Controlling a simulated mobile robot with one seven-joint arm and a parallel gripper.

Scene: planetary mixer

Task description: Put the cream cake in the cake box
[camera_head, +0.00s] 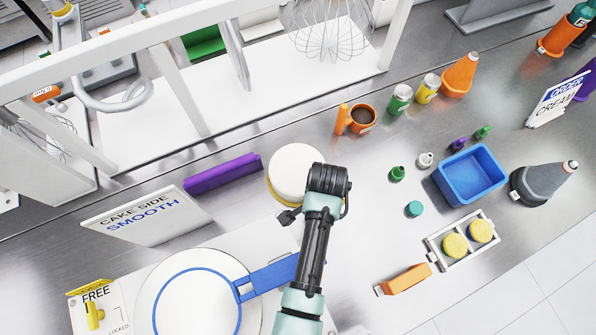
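A round white cake (292,166) on a thin yellow-gold base sits on the metal counter near the middle; I take it to be the cream cake. The black end of my arm covers its right side. My gripper (289,215) shows as a small dark shape at the cake's front edge. Its fingers are mostly hidden by my wrist, and I cannot tell whether they touch the cake. I do not see anything that is clearly a cake box.
A white turntable (151,297) with a blue ring and a blue handle (270,276) lies front left. A purple bar (222,174) and the "CAKE SIDE SMOOTH" sign (145,217) stand left. A blue tub (468,177), small bottles and a white tray (438,251) occupy the right.

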